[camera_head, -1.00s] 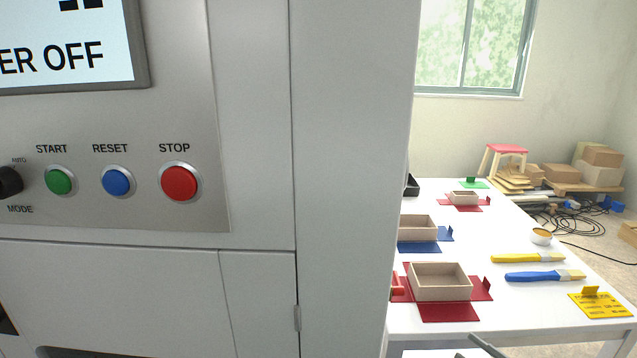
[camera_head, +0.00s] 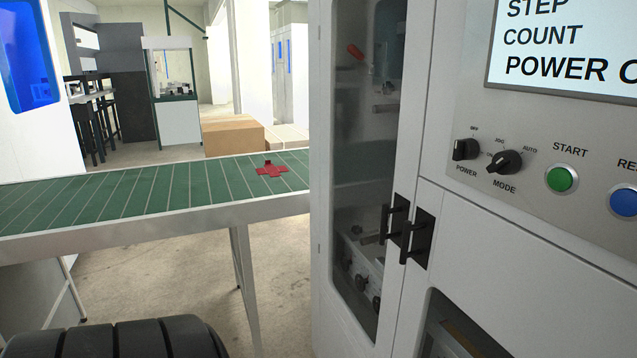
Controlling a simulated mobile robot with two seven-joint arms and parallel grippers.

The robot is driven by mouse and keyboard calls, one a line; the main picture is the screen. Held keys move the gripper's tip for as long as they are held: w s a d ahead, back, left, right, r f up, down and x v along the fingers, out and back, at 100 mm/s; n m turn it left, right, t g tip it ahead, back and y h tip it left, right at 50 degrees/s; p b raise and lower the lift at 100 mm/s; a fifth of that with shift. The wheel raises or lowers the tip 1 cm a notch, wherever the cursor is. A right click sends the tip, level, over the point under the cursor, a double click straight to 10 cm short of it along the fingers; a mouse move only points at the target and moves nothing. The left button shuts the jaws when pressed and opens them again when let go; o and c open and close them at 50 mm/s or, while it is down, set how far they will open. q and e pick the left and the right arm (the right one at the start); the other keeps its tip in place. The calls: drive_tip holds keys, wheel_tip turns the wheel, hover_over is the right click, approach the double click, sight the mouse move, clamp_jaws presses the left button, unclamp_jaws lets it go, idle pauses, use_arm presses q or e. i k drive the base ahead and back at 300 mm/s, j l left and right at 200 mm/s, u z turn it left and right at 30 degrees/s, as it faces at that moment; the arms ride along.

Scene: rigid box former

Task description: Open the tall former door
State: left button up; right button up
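The tall former door (camera_head: 358,272) is a narrow white-framed door with a glass panel, left of the control panel. It looks shut. A dark vertical handle (camera_head: 393,220) is on its right edge, with another dark handle (camera_head: 416,240) just right of it on the neighbouring panel. Machine parts, one with a red end, show dimly behind the glass. Neither of my grippers is in view.
A green conveyor (camera_head: 130,194) with a flat red box blank (camera_head: 272,169) runs up to the machine from the left. The control panel (camera_head: 540,150) has knobs and a green START button. Bare floor shows below the conveyor.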

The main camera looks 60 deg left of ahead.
sight(421, 16)
drive_tip(key=u, duration=0.4)
drive_tip(key=j+u, duration=0.1)
drive_tip(key=u, duration=0.3)
drive_tip(key=i+u, duration=0.1)
drive_tip(key=u, duration=0.65)
drive_tip(key=i+j, duration=0.05)
